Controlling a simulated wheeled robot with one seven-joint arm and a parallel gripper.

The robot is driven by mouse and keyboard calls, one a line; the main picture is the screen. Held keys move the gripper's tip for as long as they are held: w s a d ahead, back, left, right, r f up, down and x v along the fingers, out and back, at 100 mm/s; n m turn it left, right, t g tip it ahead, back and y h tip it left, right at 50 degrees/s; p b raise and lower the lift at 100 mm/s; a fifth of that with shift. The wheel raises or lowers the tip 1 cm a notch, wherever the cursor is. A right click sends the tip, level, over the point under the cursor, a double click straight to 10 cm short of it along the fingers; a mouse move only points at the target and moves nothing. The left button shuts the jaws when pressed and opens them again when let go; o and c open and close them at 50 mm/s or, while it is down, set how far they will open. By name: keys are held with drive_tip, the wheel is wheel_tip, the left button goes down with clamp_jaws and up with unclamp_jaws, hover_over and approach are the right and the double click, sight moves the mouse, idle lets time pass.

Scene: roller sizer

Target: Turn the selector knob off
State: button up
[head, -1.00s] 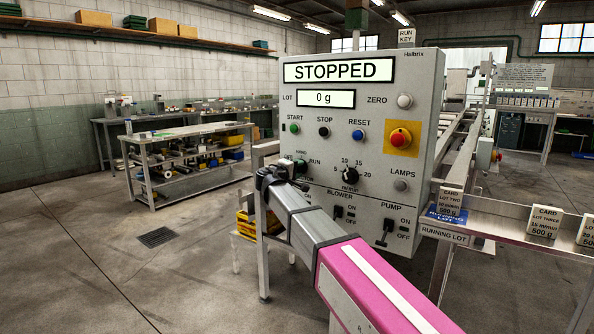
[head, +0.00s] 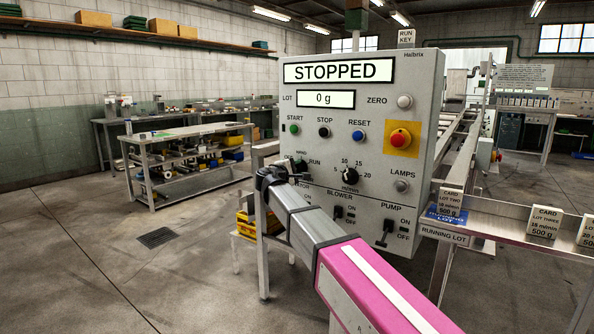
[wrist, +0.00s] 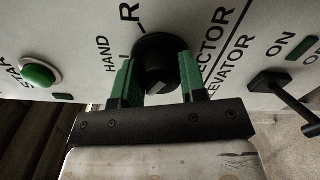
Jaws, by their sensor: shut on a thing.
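The selector knob (wrist: 160,62) is a round black knob on the grey control panel (head: 400,280). In the wrist view it sits between the two green fingers of my gripper (wrist: 160,82), which is shut on it. HAND and part of an R label show beside the knob. In the head view my gripper (head: 292,178) is at the panel's lower left, by the HAND and RUN labels. My gripper and wrist hide most of the knob there, so its pointer direction cannot be read.
The panel display (head: 338,70) reads STOPPED. The green START button (head: 294,128) is above the knob. The blower switch (head: 338,213) and pump switch (head: 387,232) are to its right. The speed dial (head: 350,176) is close by. Open floor lies left of the panel.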

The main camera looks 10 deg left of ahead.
drive_tip(key=o, duration=0.9)
drive_tip(key=shift+s+a, duration=0.1)
drive_tip(key=shift+s, duration=0.05)
drive_tip(key=v, duration=1)
drive_tip(key=shift+s, duration=0.3)
drive_tip(key=shift+a, duration=0.1)
